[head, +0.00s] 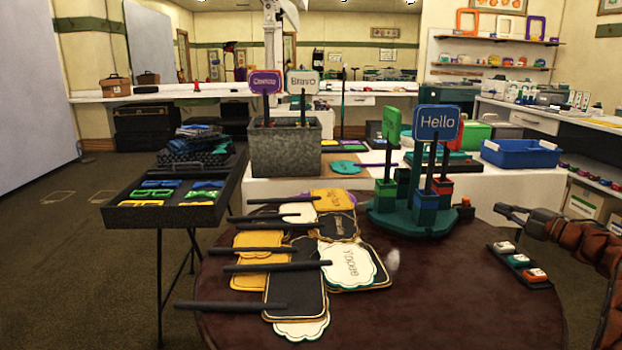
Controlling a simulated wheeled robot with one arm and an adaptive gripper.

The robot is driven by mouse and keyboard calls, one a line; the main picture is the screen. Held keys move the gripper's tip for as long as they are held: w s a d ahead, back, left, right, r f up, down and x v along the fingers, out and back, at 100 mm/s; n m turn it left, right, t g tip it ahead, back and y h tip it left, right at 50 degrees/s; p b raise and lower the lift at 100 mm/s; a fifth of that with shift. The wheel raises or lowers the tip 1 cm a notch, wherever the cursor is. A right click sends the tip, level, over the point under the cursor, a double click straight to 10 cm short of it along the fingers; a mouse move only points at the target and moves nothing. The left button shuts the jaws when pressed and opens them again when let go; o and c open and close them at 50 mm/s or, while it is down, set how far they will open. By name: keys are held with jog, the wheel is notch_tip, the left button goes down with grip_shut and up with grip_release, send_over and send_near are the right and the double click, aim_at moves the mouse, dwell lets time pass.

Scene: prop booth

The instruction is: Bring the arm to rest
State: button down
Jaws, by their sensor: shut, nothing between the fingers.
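My gripper (513,213) shows in the head view at the right, above the right edge of the round dark table (420,300). It is shut and empty, with its fingers pointing left. My arm comes in from the right edge of the picture behind it. The gripper appears apart from the things on the table, to the right of the green stand (408,218) and above a small black tray (521,268).
The green stand holds a blue "Hello" sign (437,123) and a green sign. Several flat signs with dark sticks (350,265) lie at the table's left. A grey planter (287,150) and a blue bin (521,153) stand behind. The table's front right is bare.

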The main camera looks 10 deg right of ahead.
jog(key=w+a+r+m+t+h+p, duration=0.1)
jog(key=w+a+r+m+h+p, duration=0.15)
jog(key=r+m+h+p, duration=0.65)
jog(key=w+a+r+m+t+h+p, duration=0.1)
jog(key=w+r+m+h, duration=0.15)
jog(key=r, duration=1.25)
jog(key=s+a+r+m+g+h+p, duration=0.2)
jog(key=s+r+m+g+h+p, duration=0.1)
jog(key=m+p, duration=0.15)
jog(key=s+a+f+m+g+y+p, duration=0.2)
jog(key=s+a+g+p, duration=0.3)
jog(key=s+a, duration=0.7)
jog(key=s+a+f+m+g+y+p, duration=0.2)
jog(key=s+a+g+p, duration=0.4)
jog(key=s+a, duration=0.6)
jog(key=s+a+f+m+g+y+p, duration=0.2)
jog(key=s+a+g+p, duration=0.4)
jog(key=s, duration=2.2)
jog(key=a+f+p, duration=0.1)
jog(key=a, duration=0.5)
jog(key=shift+s+a+m+y, duration=0.2)
jog(key=shift+a+m+y, duration=0.15)
jog(key=shift+a+m, duration=0.05)
jog(key=c, duration=1.9)
grip_release()
